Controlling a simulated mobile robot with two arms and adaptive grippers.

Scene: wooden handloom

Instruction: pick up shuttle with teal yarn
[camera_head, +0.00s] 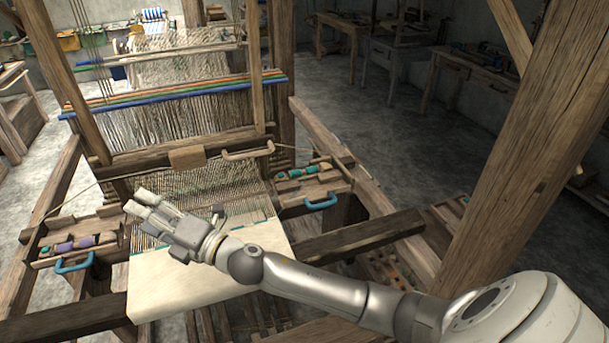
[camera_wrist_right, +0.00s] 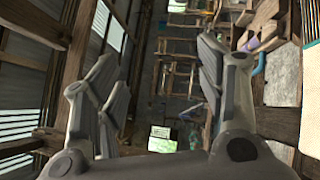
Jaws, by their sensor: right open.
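In the head view, a shuttle with teal yarn (camera_head: 319,168) lies in the wooden box (camera_head: 316,190) with a blue handle, right of the cloth. A shuttle with purple yarn (camera_head: 75,243) lies in the similar box (camera_head: 48,262) at the left. My right gripper (camera_head: 137,202) is open and empty above the left edge of the woven cloth, pointing to the left, nearer the purple-yarn box. In the right wrist view its fingers (camera_wrist_right: 155,75) are spread with nothing between them, and a purple piece (camera_wrist_right: 251,43) shows to their right. My left gripper is out of view.
The cream cloth (camera_head: 190,285) and warp threads (camera_head: 225,187) fill the loom's middle. A thick wooden post (camera_head: 530,150) stands at the right, and a beam (camera_head: 365,236) runs right of the cloth. Workbenches (camera_head: 475,75) stand behind on open floor.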

